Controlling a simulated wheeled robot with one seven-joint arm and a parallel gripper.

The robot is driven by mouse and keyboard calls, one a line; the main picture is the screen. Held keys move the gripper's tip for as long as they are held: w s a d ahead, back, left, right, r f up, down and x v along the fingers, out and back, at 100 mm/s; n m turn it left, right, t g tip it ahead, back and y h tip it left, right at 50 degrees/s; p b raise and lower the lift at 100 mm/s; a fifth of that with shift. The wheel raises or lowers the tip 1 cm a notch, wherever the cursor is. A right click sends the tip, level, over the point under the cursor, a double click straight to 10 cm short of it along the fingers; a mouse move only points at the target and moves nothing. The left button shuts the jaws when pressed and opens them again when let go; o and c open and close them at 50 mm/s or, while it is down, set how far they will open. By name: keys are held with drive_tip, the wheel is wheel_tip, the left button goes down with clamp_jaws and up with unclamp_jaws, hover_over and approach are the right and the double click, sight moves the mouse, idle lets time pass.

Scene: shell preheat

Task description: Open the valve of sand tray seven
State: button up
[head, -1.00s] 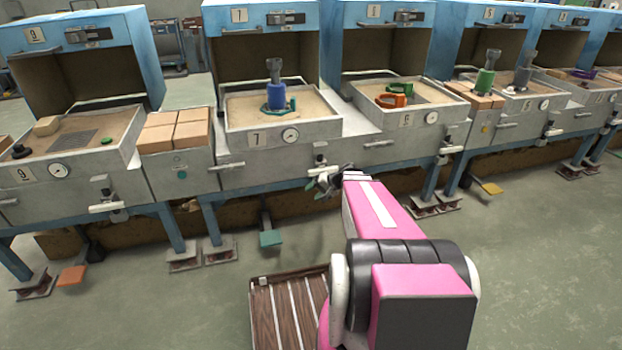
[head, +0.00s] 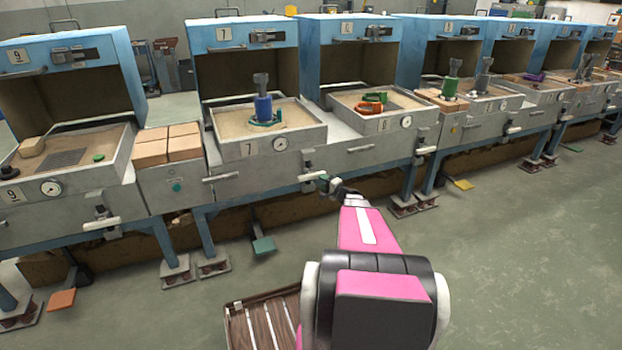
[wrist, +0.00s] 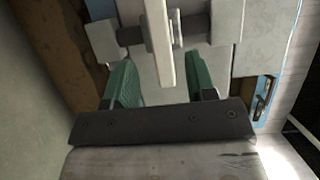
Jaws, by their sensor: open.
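Sand tray seven (head: 243,152) is a grey box of sand with a 7 plate and a round gauge (head: 280,143) on its front. Its valve (head: 307,179) is on the cabinet front below and right of the gauge, with a pale lever. My gripper (head: 331,186) is beside this valve, and partly hides that area. In the wrist view my gripper (wrist: 160,80) is open, with green fingers on either side of a pale lever bar (wrist: 161,45). A dark stem crosses behind the bar. I cannot tell whether a finger touches the bar.
A blue burner (head: 263,108) stands in tray seven's sand. Tray six (head: 385,127), with orange and green rings (head: 371,105), is to the right. Tray nine (head: 110,160) is at left. A green pedal (head: 264,246) is below. The floor at right is open.

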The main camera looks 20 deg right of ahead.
sight(314, 177)
drive_tip(key=x, duration=0.7)
drive_tip(key=shift+w, duration=0.2)
clamp_jaws()
